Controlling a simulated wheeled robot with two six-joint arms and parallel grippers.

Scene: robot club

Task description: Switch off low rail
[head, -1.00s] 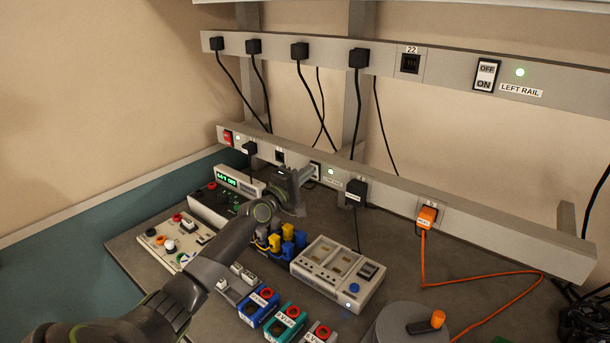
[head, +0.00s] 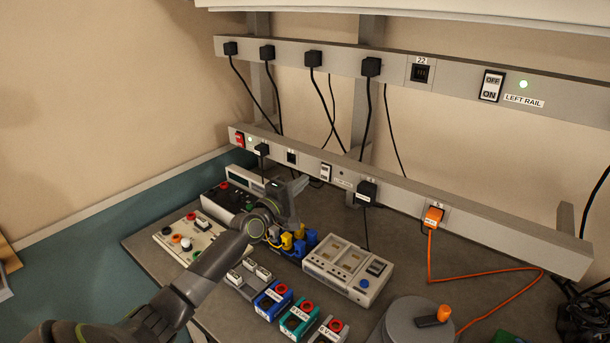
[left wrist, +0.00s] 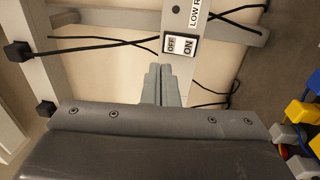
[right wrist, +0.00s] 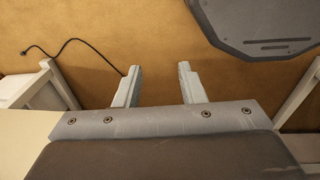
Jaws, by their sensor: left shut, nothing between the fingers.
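The low rail switch (head: 325,172) is a white OFF/ON rocker on the lower rail. It also shows in the left wrist view (left wrist: 180,47), just beyond my fingertips, beside a partly cut-off LOW R label (left wrist: 195,12). The lamp (head: 341,171) beside it looks dark. I cannot tell for sure which rocker half is pressed. My left gripper (head: 305,182) is shut and empty, a little in front of the rail and apart from the switch. Its closed fingers also show in the left wrist view (left wrist: 160,70). My right gripper (right wrist: 156,78) is open and empty, away from the rails.
The upper rail has a LEFT RAIL switch (head: 491,86) with a lit green lamp (head: 523,84). A red switch (head: 239,139) sits at the lower rail's left end. A black plug (head: 366,192) and orange plug (head: 434,215) are nearby. A charger (head: 348,270) stands on the bench below.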

